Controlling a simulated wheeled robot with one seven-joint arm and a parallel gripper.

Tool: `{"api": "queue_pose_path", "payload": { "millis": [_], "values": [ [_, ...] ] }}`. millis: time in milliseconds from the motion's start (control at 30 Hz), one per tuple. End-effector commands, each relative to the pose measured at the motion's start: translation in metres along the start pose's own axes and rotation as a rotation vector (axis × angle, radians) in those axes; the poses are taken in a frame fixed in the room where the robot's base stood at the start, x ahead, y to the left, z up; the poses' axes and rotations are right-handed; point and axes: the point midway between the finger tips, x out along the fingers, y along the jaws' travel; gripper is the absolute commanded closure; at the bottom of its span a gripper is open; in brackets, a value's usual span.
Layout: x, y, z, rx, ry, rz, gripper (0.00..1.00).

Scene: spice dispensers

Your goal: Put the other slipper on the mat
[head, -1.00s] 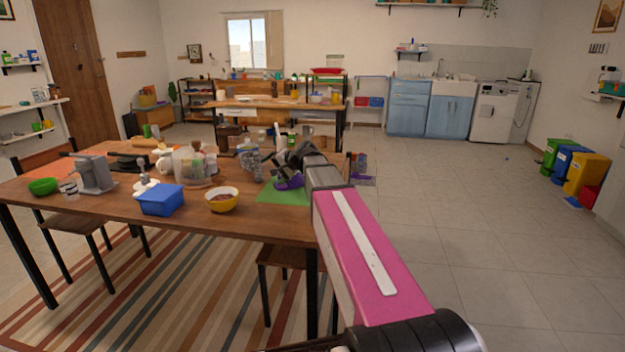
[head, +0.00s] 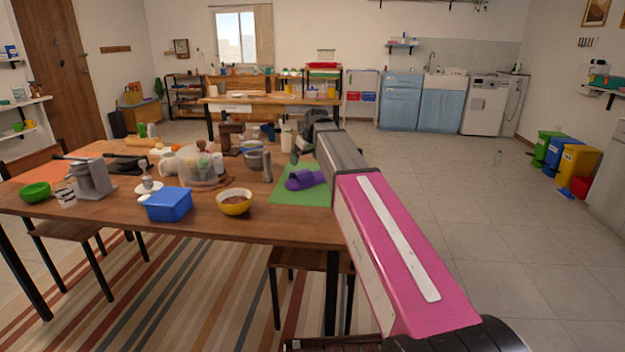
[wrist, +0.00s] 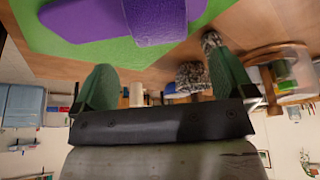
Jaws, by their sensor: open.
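A purple slipper (head: 306,179) with a wide strap lies on the green mat (head: 287,197), at the right end of the wooden table. In the wrist view, the slipper (wrist: 155,22) fills the top edge, partly cut off, with the mat (wrist: 30,45) under it. My gripper (wrist: 165,85) is open. Nothing is between its two green fingers, and it is apart from the slipper. In the head view, my gripper is beyond the slipper at the table's far right, partly hidden by my arm. I make out no second slipper now.
A yellow bowl (head: 234,202) and a blue box (head: 168,204) stand left of the mat. A grey canister (head: 267,166) and a grey bowl (head: 252,155) are close behind it. A chair (head: 285,258) is tucked under the table.

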Motion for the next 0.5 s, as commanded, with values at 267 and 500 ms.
{"api": "queue_pose_path", "payload": {
  "millis": [267,500],
  "values": [
    [0.029,0.001,0.0,0.002,0.0,-0.001,0.0],
    [0.053,0.002,-0.003,0.003,0.0,-0.001,0.0]
  ]
}}
